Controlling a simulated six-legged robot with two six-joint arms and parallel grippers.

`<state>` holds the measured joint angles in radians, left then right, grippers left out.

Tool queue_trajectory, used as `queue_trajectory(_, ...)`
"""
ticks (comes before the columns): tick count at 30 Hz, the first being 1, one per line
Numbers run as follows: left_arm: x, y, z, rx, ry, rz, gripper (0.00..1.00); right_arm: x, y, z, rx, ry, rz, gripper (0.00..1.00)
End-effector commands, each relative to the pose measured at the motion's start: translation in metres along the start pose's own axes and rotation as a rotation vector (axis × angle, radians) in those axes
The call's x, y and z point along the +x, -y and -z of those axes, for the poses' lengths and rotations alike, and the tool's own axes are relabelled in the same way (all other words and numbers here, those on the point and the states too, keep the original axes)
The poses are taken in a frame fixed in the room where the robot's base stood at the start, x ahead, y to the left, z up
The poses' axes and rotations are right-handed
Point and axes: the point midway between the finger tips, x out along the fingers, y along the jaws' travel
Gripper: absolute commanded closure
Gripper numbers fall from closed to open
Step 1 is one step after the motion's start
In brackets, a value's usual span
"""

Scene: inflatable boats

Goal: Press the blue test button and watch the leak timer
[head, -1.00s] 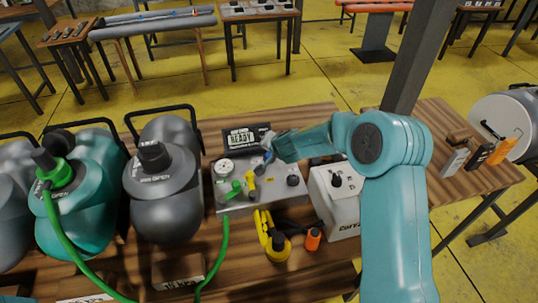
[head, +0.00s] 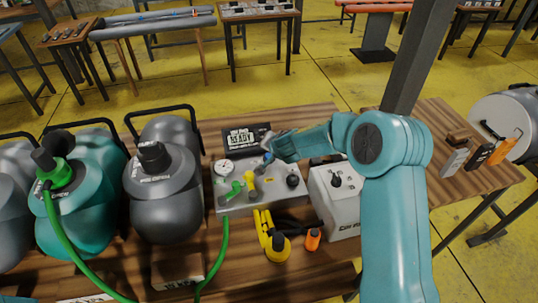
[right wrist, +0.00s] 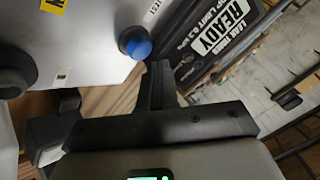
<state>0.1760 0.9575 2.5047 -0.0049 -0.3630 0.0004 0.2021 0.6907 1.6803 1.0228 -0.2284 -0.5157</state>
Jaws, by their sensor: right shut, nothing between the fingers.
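The grey test box (head: 235,198) stands on the wooden table in the head view, with a gauge and green and yellow valves. Its blue button (head: 268,157) is at the back edge, beside my right gripper (head: 270,143). The blue button (right wrist: 137,45) shows whole in the right wrist view, with a visible gap to the dark fingers below it. My right gripper is shut and empty. The black leak timer sign (head: 240,139) behind the box reads READY; it also shows in the right wrist view (right wrist: 215,45). My left gripper is out of view.
Grey and teal rolled boats (head: 165,190) stand left of the box, and a green hose (head: 215,262) runs in front. A white case (head: 340,208) is close on the right. A yellow pump-like item (head: 275,240) and an orange item (head: 313,239) lie in front.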

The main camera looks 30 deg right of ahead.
Motion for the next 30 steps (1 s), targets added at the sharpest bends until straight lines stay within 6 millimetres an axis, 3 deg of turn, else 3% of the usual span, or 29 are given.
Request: queue_trajectory(30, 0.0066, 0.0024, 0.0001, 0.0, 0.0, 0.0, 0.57, 0.0071, -0.0051, -0.0053, 0.0, 0.0, 0.0, 1.0)
